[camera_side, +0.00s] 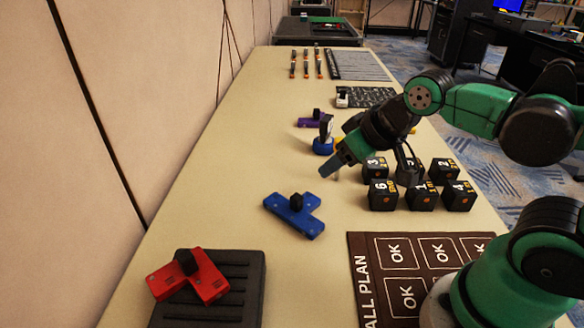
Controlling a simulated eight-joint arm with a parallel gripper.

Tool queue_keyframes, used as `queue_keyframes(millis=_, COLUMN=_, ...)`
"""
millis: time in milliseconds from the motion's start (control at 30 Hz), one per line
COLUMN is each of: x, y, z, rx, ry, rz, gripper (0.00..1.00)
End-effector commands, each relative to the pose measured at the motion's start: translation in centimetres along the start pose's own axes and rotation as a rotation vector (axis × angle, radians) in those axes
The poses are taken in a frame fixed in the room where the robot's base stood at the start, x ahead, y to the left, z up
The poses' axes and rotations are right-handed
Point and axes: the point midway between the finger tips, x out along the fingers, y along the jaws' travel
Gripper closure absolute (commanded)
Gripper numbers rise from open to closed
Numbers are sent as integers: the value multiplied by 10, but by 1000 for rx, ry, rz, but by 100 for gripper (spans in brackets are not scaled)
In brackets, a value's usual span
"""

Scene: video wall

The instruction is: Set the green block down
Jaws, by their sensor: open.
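I cannot make out a green block on the table; the green that shows nearby is on my arm. My gripper (333,166) is open above the table, left of the black numbered cubes (381,195). Nothing shows clearly between its fingers. A blue T-shaped block (296,214) with a black knob lies in front of it, apart from it. A red T-shaped block (207,281) with a black knob lies on a black ribbed tray (240,310) at the front left. Behind my gripper are a blue piece (322,146) and a purple block (312,122).
A brown mat (364,243) with OK squares lies at the front right. Several black numbered cubes crowd the right side. A small white item (342,98) sits on a dark mat farther back, near a grey panel (358,65). The table's left strip is clear beside the wall.

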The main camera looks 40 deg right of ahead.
Motion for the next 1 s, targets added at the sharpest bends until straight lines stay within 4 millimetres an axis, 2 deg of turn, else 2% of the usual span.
queue_keyframes(millis=33, x=0, y=0, z=-1, rx=-8, ry=-1, rz=1, gripper=66)
queue_keyframes(millis=100, x=-1, y=3, z=-6, rx=-19, ry=-11, rz=7, gripper=85)
queue_keyframes(millis=167, x=-3, y=8, z=-14, rx=-45, ry=-30, rz=15, gripper=100)
queue_keyframes(millis=367, x=-3, y=41, z=-64, rx=-215, ry=-159, rz=43, gripper=100)
queue_keyframes(millis=500, x=8, y=75, z=-95, rx=-354, ry=-267, rz=31, gripper=100)
queue_keyframes(millis=600, x=20, y=102, z=-112, rx=-449, ry=-342, rz=5, gripper=100)
queue_keyframes(millis=800, x=50, y=162, z=-126, rx=-629, ry=-474, rz=-91, gripper=100)
queue_keyframes(millis=1000, x=78, y=210, z=-117, rx=-765, ry=-555, rz=-206, gripper=100)
